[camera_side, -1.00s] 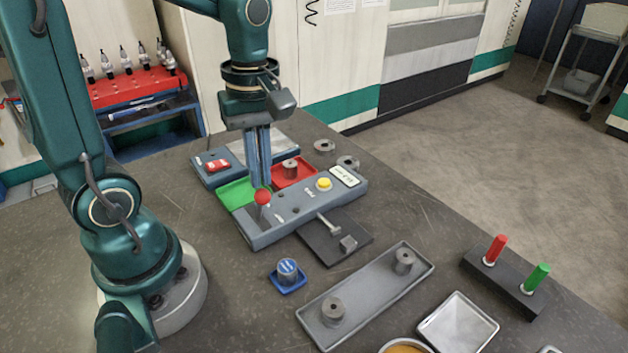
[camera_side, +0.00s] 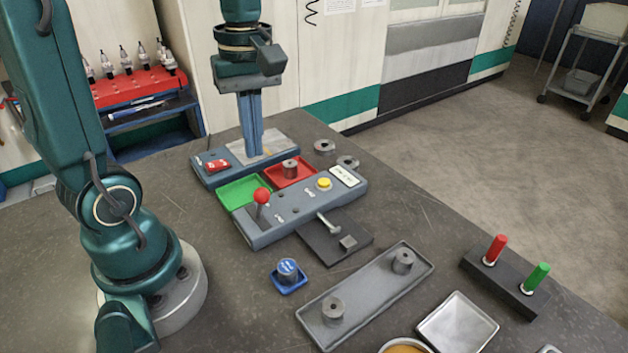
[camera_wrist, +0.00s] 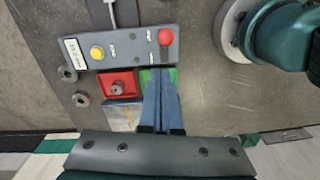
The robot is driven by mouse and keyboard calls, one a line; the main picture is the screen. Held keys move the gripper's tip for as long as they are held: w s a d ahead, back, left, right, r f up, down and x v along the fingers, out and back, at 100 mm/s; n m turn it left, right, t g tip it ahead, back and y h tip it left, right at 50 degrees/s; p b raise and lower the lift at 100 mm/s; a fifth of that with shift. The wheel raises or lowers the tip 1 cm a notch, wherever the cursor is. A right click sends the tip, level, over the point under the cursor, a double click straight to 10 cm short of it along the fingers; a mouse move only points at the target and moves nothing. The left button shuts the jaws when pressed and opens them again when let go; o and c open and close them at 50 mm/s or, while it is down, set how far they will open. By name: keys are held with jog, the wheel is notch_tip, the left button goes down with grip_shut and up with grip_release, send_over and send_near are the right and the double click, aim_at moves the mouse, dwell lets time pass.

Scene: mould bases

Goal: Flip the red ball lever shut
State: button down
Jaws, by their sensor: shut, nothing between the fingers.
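The red ball lever (camera_side: 262,196) stands roughly upright at the left end of a grey control box (camera_side: 300,211). In the wrist view the red ball (camera_wrist: 165,37) shows near the right end of the box. My gripper (camera_side: 255,154) is shut and empty. It points down behind the box, over or near the back of the green tray, and is apart from the lever. In the wrist view my fingers (camera_wrist: 158,82) overlap the green tray and end short of the ball.
A yellow button (camera_side: 324,184) and a label are on the box. Behind it are a green tray (camera_side: 240,194), a red tray (camera_side: 303,178) with a metal part, and a blue-grey fixture (camera_side: 210,181). A grey tray (camera_side: 365,300) and a red-and-green peg block (camera_side: 505,285) stand in front.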

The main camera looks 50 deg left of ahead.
jog(key=d+r, duration=0.3)
jog(key=r, duration=0.4)
jog(key=shift+w+r, duration=0.15)
jog(key=shift+r, duration=0.25)
jog(key=shift+d, duration=0.1)
jog(key=s+d+f+m+t, duration=0.2)
jog(key=f+m+t, duration=0.1)
jog(key=m, duration=0.5)
jog(key=s+d+f+m+t, duration=0.2)
jog(key=f+m+t, duration=0.1)
jog(key=m, duration=0.5)
jog(key=shift+s+f, duration=0.35)
jog(key=shift+f, duration=0.4)
